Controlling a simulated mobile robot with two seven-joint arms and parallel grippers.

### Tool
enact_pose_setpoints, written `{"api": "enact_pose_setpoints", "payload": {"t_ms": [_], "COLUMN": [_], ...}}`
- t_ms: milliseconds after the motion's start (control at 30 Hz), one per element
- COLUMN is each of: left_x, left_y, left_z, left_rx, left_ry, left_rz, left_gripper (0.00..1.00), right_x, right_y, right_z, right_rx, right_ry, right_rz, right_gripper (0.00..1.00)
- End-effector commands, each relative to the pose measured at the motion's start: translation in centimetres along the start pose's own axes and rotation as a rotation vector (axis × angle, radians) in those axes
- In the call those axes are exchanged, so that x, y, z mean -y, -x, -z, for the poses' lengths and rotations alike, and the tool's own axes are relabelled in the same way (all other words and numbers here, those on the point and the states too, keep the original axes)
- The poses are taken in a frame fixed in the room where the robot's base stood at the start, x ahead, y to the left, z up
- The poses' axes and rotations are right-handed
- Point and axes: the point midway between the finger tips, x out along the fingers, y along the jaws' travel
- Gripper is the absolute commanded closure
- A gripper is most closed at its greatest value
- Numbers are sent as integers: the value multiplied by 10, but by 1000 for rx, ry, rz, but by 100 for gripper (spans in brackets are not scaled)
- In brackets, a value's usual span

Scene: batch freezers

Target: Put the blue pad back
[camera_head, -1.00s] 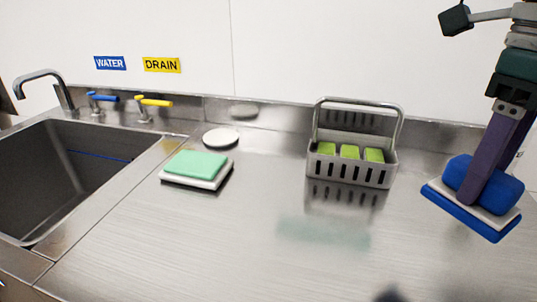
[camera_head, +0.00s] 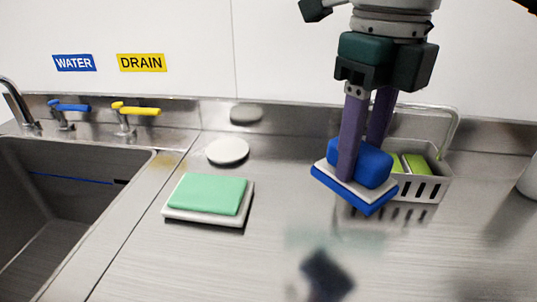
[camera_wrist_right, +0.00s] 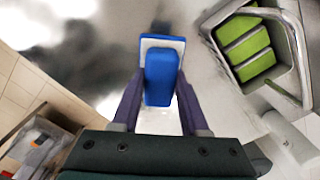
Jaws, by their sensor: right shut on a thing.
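The blue pad (camera_head: 352,190) has a white plate and a blue block handle on top. My right gripper (camera_head: 360,165) is shut on the handle, fingers pointing down. The pad hangs tilted above the counter, in front of the left part of the grey basket (camera_head: 428,190). In the right wrist view the blue pad (camera_wrist_right: 162,72) sits between the two purple fingers, and the basket is to its upper right. My left gripper is not in view.
A green pad (camera_head: 207,194) lies on a white tray (camera_head: 175,214) at the left. A white disc (camera_head: 227,151) lies behind it. The sink (camera_head: 60,190) is at far left. A pale greenish smear (camera_head: 335,240) marks the otherwise clear front counter (camera_head: 200,270).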

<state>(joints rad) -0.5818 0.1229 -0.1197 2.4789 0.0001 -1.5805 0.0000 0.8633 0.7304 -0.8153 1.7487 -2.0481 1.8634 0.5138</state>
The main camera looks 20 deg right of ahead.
Motion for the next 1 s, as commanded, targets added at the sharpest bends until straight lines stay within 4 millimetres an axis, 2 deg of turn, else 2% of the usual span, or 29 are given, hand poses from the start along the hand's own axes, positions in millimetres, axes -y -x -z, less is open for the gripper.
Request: {"api": "enact_pose_setpoints", "payload": {"t_ms": [33,133,367,600,1000], "left_x": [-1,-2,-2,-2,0], "left_y": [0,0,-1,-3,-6], "left_z": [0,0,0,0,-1], "left_rx": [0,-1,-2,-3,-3], "left_ry": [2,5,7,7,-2], "left_rz": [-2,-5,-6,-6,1], "left_gripper": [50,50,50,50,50], "right_x": [0,0,0,0,0], "right_y": [-15,-37,-60,-96,-102], "right_z": [2,1,0,0,0], "right_rx": [-6,-4,-1,-1,1], "right_ry": [-1,-1,0,0,2], "right_rz": [-1,-1,-1,-1,1], "right_gripper": [100,100,100,100,100]}}
